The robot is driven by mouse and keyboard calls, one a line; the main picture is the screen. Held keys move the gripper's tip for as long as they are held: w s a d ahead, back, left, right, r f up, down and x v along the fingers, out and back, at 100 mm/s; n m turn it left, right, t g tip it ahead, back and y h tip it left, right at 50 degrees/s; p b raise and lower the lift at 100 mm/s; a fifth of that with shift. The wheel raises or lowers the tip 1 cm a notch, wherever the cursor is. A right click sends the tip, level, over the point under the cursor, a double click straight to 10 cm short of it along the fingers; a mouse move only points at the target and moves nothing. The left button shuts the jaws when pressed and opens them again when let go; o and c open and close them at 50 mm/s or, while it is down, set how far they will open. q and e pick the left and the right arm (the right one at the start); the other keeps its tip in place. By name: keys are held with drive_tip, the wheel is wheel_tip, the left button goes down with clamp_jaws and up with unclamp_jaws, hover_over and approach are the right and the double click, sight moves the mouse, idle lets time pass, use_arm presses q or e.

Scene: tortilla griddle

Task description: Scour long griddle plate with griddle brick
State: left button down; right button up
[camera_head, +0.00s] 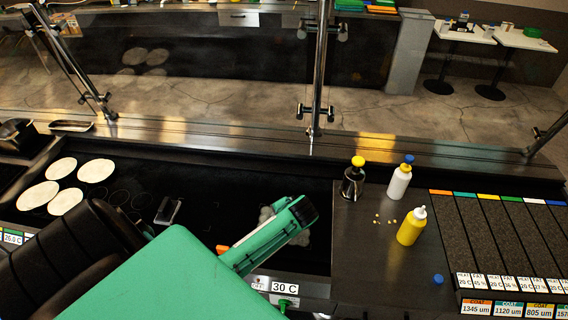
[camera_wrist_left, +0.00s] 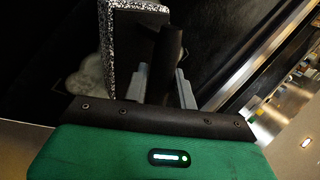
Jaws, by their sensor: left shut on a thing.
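The long dark griddle plate (camera_head: 235,190) runs across the middle of the head view. My left gripper (camera_head: 300,213) is over its right part; in the left wrist view its grey fingers (camera_wrist_left: 164,88) are shut on the black handle of the griddle brick (camera_wrist_left: 136,7). The brick's speckled grey edge shows there. My gripper mostly hides the brick in the head view. I cannot tell whether the brick touches the plate. My right gripper is not in view.
Several tortillas (camera_head: 62,168) lie on the left of the plate, with a small dark block (camera_head: 168,211) nearer the middle. A yellow-capped bottle (camera_head: 353,178), a white bottle (camera_head: 399,178) and a yellow bottle (camera_head: 411,226) stand on the counter at right. Glass guard posts (camera_head: 319,75) rise behind.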

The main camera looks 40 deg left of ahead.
use_arm(q)
drive_tip(key=shift+w+d, duration=0.4)
drive_tip(key=shift+d, duration=0.3)
drive_tip(key=shift+w+d, duration=0.45)
drive_tip(key=shift+d, duration=0.25)
drive_tip(key=shift+w+d, duration=0.4)
drive_tip(key=shift+d, duration=0.3)
drive_tip(key=shift+d, duration=0.1)
drive_tip(key=shift+w+d, duration=0.7)
drive_tip(key=shift+d, duration=0.25)
drive_tip(key=c, duration=1.4)
unclamp_jaws()
clamp_jaws()
drive_tip(key=shift+a+r, duration=0.1)
drive_tip(key=shift+r, duration=2.5)
